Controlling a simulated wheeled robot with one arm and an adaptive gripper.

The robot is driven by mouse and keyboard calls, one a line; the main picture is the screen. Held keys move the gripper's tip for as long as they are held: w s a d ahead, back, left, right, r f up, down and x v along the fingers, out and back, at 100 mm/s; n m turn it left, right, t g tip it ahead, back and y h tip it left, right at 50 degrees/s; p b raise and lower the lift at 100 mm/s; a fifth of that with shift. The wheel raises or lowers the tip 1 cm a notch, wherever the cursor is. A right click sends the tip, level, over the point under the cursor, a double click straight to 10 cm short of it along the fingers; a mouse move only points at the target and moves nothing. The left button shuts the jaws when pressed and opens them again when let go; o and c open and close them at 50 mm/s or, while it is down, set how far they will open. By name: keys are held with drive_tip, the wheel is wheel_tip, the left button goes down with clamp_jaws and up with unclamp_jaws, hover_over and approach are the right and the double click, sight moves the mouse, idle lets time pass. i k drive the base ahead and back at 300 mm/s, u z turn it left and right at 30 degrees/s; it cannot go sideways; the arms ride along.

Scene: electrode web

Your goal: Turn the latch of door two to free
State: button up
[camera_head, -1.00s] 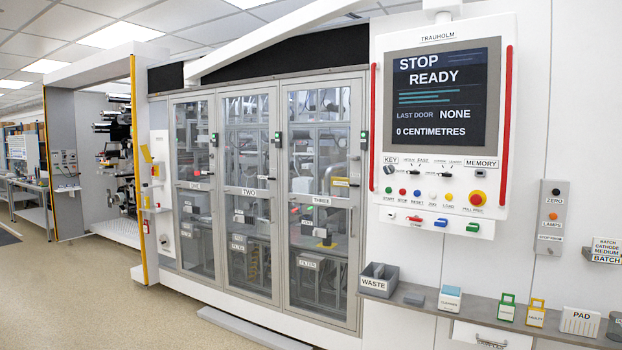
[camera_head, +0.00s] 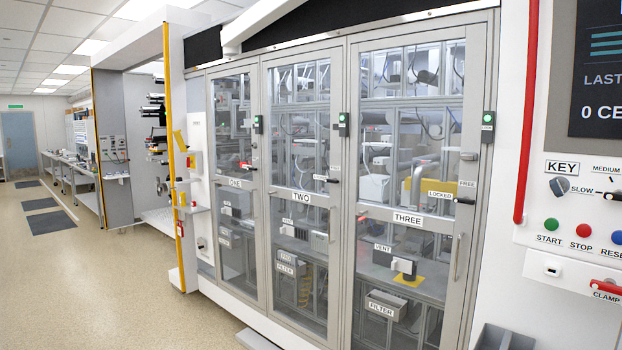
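Door two (camera_head: 301,197) is the middle glazed door of the grey-framed cabinet, with a white TWO label on its crossbar. Its latch (camera_head: 322,178) is a small dark handle near the door's right edge, above the crossbar. It appears roughly horizontal; the lettering beside it is too small to read, so I cannot tell its set position for certain. A dark switch box with a green light (camera_head: 343,124) sits above it on the frame. My gripper is not in view.
Door one (camera_head: 236,183) is to the left and door three (camera_head: 410,218) to the right, with its own latch (camera_head: 465,201) between FREE and LOCKED labels. The control panel (camera_head: 582,200) stands at the right. Open floor (camera_head: 130,290) lies at the left front.

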sight(332, 202)
drive_tip(key=u, duration=0.25)
drive_tip(key=i, duration=1.45)
drive_tip(key=u, duration=0.55)
drive_tip(key=i, duration=1.15)
drive_tip(key=u, duration=0.4)
